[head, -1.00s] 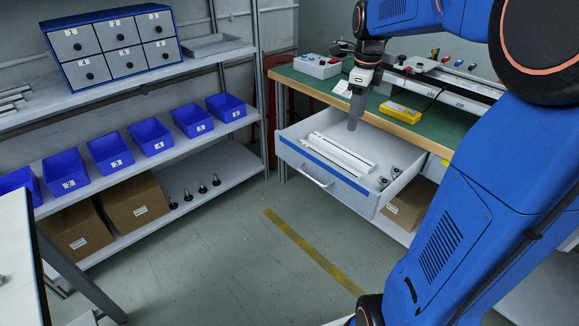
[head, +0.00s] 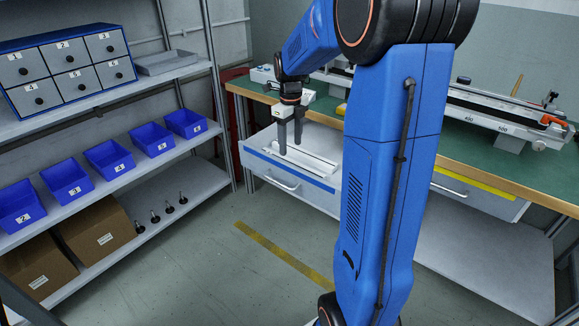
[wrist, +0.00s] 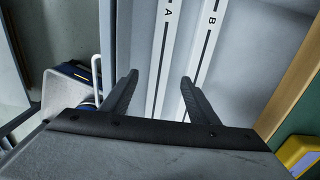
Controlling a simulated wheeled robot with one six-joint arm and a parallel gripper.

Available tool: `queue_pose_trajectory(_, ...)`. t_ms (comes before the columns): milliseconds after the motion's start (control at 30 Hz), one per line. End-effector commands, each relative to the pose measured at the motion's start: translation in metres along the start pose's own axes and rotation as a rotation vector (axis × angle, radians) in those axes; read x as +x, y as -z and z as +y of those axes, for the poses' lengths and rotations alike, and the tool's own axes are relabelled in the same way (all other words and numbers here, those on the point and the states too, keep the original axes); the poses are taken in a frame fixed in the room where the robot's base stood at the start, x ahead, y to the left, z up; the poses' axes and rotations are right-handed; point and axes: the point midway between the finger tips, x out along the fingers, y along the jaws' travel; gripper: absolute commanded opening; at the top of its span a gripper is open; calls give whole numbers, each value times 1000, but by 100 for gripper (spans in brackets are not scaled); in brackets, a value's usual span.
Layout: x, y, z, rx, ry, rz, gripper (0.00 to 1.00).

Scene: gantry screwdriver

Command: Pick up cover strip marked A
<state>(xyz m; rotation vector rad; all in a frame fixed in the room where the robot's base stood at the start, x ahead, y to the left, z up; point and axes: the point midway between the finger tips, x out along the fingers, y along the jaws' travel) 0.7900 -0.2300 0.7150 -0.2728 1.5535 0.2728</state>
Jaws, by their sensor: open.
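The cover strip marked A (wrist: 166,45) is a long white strip with a dark line along it, lying in the drawer. A similar strip marked B (wrist: 206,45) lies beside it on the right in the wrist view. In the head view the strips (head: 316,163) lie in the open drawer, their letters too small to read. My gripper (wrist: 159,79) is open and empty, pointing down over the strips. In the wrist view strip A runs between the two fingers, and the right finger overlaps the space near strip B. In the head view my gripper (head: 290,146) is over the drawer.
The open drawer (head: 283,182) has raised walls around the strips. The green workbench (head: 545,178) is behind and to the right. A yellow device (wrist: 300,155) sits on it. Shelves with blue bins (head: 109,160) stand to the left. My arm hides the drawer's right part.

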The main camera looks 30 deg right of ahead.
Motion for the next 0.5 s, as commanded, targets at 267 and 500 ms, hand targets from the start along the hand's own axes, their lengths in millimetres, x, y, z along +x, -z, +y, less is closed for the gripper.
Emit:
queue_pose_trajectory(267, 26, 0, 0, 0, 0, 0, 55)
queue_pose_trajectory(500, 50, 2, 1, -1, -2, 3, 55)
